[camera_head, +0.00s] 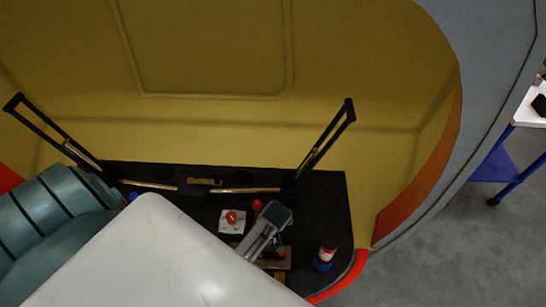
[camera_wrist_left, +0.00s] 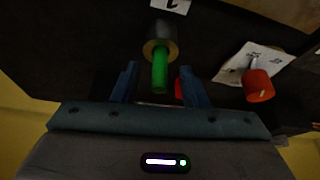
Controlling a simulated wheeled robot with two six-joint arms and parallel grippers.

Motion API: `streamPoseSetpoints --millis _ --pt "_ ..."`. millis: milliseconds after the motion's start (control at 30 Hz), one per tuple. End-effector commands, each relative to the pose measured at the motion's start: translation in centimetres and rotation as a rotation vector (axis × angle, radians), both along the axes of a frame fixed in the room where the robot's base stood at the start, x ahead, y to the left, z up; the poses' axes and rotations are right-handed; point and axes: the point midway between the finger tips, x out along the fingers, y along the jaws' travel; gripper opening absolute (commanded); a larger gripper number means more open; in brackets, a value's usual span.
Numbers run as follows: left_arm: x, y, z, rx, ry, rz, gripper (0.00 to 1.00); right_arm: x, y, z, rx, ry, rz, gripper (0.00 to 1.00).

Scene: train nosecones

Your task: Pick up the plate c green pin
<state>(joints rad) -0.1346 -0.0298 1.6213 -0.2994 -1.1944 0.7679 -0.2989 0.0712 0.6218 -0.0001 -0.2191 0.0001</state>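In the left wrist view, a green pin (camera_wrist_left: 159,72) stands out of a dark round holder with a tan ring (camera_wrist_left: 160,47). My left gripper (camera_wrist_left: 160,88) is open, with one blue-teal finger on each side of the pin. Gaps show between the pin and both fingers. In the head view my left gripper (camera_head: 273,228) is over the dark shelf, partly covered by my white arm link. I cannot make out the green pin in the head view, nor any plate letter. My right gripper is not in view.
A white paper (camera_head: 232,221) with a red-capped item lies beside the gripper. A red round item (camera_head: 257,204) is close behind it. A blue, white and red item (camera_head: 324,257) stands on the dark shelf (camera_head: 325,205). Black bars rise at both ends, before a yellow wall (camera_head: 210,120).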

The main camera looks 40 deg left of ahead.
Motion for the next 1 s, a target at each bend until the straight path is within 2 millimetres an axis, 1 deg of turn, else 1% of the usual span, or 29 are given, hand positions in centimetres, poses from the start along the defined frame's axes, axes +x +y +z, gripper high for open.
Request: streamPoseSetpoints --millis 133,167,300,367,667,767,867,1000 --pt "0.0 0.0 0.0 0.000 0.000 0.000 0.40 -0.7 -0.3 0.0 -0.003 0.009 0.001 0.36" --pt "0.0 0.0 0.0 0.000 0.000 0.000 0.38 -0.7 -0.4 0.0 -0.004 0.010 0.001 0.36" --pt "0.0 0.0 0.0 0.000 0.000 0.000 0.10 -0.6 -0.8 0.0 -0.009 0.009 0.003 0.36" --pt "0.0 0.0 0.0 0.000 0.000 0.000 0.00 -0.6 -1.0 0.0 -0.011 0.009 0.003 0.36" --pt "0.0 0.0 0.1 0.001 -0.001 0.000 0.00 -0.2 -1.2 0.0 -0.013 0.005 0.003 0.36" --pt "0.1 0.0 0.4 0.001 -0.002 0.000 0.00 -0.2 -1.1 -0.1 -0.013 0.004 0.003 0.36" --pt "0.1 0.0 1.2 0.000 -0.003 0.000 0.00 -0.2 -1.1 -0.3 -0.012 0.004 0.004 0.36" --pt "0.1 0.0 2.8 0.000 -0.005 0.000 0.00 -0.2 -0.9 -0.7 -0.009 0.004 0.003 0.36"
